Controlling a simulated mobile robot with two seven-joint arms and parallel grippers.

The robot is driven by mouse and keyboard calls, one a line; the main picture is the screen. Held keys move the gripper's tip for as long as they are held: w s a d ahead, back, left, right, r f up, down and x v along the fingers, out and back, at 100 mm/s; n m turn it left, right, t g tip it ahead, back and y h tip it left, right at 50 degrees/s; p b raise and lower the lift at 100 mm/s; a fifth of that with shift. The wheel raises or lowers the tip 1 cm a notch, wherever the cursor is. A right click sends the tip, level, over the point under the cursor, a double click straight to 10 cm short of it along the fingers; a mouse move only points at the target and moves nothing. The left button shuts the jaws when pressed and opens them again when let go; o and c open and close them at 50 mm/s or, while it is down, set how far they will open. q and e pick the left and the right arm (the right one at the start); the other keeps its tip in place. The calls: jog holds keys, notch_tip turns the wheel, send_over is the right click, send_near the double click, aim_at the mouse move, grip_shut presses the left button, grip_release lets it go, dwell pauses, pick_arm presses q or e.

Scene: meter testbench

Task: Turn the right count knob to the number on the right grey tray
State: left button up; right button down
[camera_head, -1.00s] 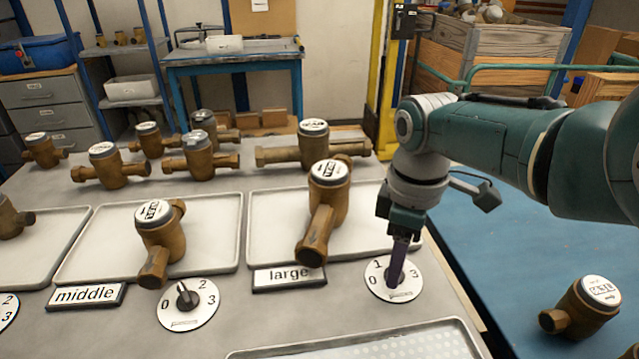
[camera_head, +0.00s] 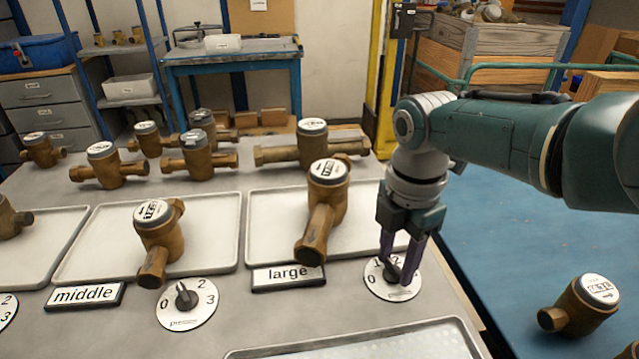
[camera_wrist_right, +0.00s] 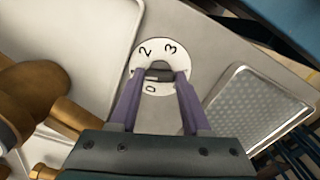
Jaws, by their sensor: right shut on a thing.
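In the right wrist view the knob (camera_wrist_right: 158,76) sits between the fingertips, with 2, 3 and 0 readable on the dial. The knob's exact pointing is partly hidden by the fingers. The right grey tray (camera_head: 265,226) holds one large brass meter (camera_head: 324,205). My left gripper is not in view.
The "large" label (camera_head: 288,278) lies left of the dial. The middle dial (camera_head: 187,303) and middle tray (camera_head: 100,243) with one meter are further left. A perforated tray (camera_head: 390,345) lies at the front edge. Another meter (camera_head: 584,306) rests on the blue table at right.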

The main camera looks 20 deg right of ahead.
aim_at(395, 266)
jog(key=shift+n, duration=0.9)
jog(key=shift+c, duration=1.8)
grip_release()
notch_tip(395, 266, up, 10)
jog(key=p, duration=0.4)
jog(key=shift+p, duration=0.3)
